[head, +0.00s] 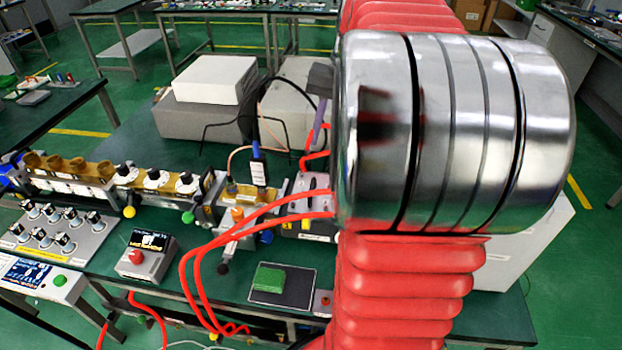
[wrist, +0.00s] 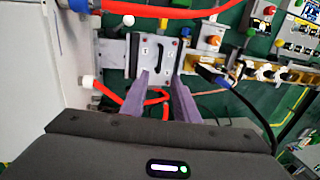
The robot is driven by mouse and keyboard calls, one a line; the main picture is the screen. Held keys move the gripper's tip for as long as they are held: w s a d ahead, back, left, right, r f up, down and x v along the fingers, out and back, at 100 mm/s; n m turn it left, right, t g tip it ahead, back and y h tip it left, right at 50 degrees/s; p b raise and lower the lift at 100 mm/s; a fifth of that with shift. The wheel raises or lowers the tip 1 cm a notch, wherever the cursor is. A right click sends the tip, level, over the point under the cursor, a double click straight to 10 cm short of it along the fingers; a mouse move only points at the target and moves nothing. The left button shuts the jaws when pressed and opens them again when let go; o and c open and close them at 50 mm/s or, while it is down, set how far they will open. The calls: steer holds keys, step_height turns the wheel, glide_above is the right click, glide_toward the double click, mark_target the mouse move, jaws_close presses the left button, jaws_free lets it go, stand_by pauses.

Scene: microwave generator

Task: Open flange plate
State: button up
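The likely flange plate (wrist: 148,62) is a light grey plate with small number labels and a dark curved handle or slot (wrist: 158,55). It shows in the middle top of the wrist view. My gripper (wrist: 161,76) has two purple fingers spread apart, with a gap between them. The fingertips point at the plate's lower part, and nothing shows between them. I cannot tell whether they touch the plate. In the head view my gripper (head: 313,140) is partly hidden behind my arm, above the metal waveguide assembly (head: 310,205). The plate is not clearly seen there.
Red hoses (head: 230,235) loop in front of the assembly, and one crosses the wrist view's top (wrist: 150,10). A black cable (wrist: 240,100) runs at right. A brass waveguide row (head: 80,172), white box (head: 215,80) and green block (head: 269,278) stand on the bench.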

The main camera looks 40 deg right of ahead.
mark_target(312, 187)
steer(key=shift+f, duration=0.1)
steer(key=f, duration=0.4)
steer(key=w+a+f, duration=0.1)
steer(key=f, duration=0.4)
steer(key=w+f, duration=0.1)
steer(key=f, duration=0.3)
steer(key=shift+a+f, duration=0.2)
steer(key=shift+a, duration=0.15)
jaws_close()
stand_by(0.4)
